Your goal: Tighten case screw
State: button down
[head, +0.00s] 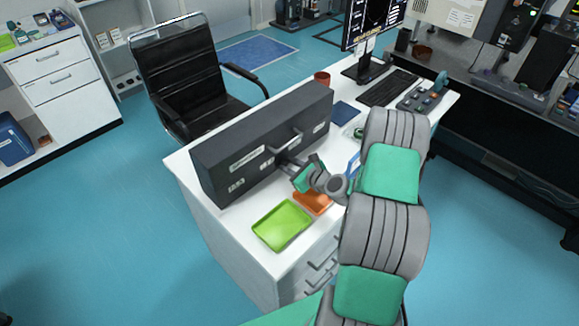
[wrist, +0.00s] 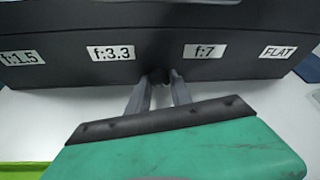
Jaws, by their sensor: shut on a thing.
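A long dark grey case (head: 225,150) stands on the white desk. The wrist view shows its face (wrist: 160,18) with white labels reading f:1.5, f:3.3, f:7 and FLAT. My gripper (head: 284,163) is at the near face of the case, around the middle of its length. In the wrist view, my gripper's two grey fingers (wrist: 160,82) are shut on a small dark round screw (wrist: 158,75) at the lower edge of the face, between the f:3.3 and f:7 labels. The fingers hide most of the screw. How far it is turned in cannot be told.
A green tray (head: 282,226) and an orange tray (head: 312,202) lie on the desk in front of the case, below my gripper. A keyboard (head: 388,88), a monitor (head: 369,28) and a brown cup (head: 322,78) are farther back. A black chair (head: 185,75) stands behind the desk.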

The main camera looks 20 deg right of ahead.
jog(key=c, duration=1.1)
grip_release()
jog(key=shift+c, duration=0.2)
jog(key=v, duration=0.7)
jog(key=shift+s+d+b, duration=0.15)
jog(key=shift+s+b, duration=0.1)
jog(key=shift+b, duration=0.05)
jog(key=shift+s+r, duration=0.15)
